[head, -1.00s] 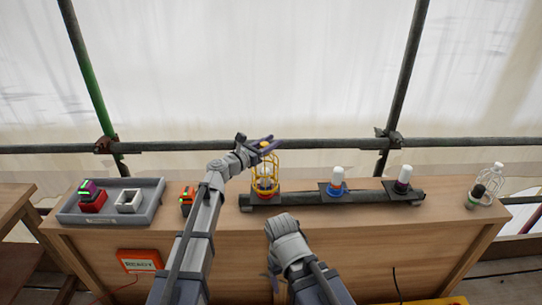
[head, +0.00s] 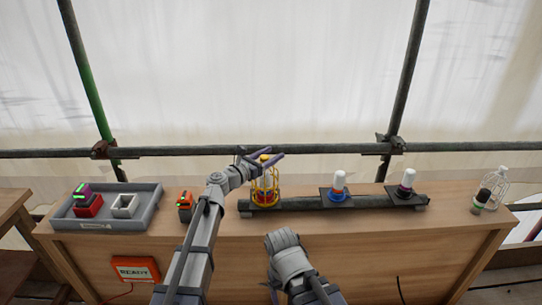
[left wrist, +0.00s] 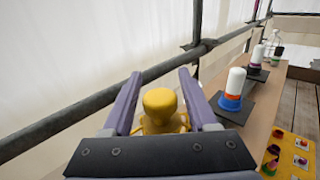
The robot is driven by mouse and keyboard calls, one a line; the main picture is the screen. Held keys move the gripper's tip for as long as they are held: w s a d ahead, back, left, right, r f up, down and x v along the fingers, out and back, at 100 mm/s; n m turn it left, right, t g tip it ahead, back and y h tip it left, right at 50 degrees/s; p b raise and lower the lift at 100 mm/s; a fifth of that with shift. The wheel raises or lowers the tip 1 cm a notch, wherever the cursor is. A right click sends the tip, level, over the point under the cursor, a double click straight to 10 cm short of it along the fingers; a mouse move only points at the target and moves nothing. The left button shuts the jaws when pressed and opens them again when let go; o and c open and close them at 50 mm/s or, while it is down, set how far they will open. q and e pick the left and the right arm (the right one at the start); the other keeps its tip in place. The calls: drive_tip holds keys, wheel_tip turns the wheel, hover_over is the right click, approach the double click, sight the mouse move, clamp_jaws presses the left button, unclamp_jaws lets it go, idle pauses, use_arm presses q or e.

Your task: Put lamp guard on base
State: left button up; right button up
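The yellow wire lamp guard (head: 276,188) stands upright around a red and white lamp (head: 263,196) at the left end of the dark rail on the bench. Whether its lower ring sits fully down on the base is too small to tell. My left gripper (head: 276,154) is at the guard's top knob. In the left wrist view the two purple fingers (left wrist: 161,75) stand apart on either side of the yellow knob (left wrist: 160,103), with gaps showing. My right gripper (head: 272,288) hangs low in front of the bench, its fingers mostly hidden.
Blue (head: 339,187) and purple-ringed (head: 406,184) lamps stand along the dark rail (head: 300,204). A clear wire guard (head: 500,188) and a dark lamp (head: 481,198) are at far right. A grey tray (head: 150,212) and an orange device (head: 185,205) are left. A scaffold pipe (head: 340,150) runs behind.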

use_arm(q)
drive_tip(key=shift+o, duration=0.4)
drive_tip(key=shift+r, duration=0.15)
drive_tip(key=shift+s+a, duration=0.1)
drive_tip(key=shift+s, duration=0.05)
drive_tip(key=v, duration=1.1)
drive_tip(key=shift+s+a, duration=0.2)
drive_tip(key=shift+a, duration=0.05)
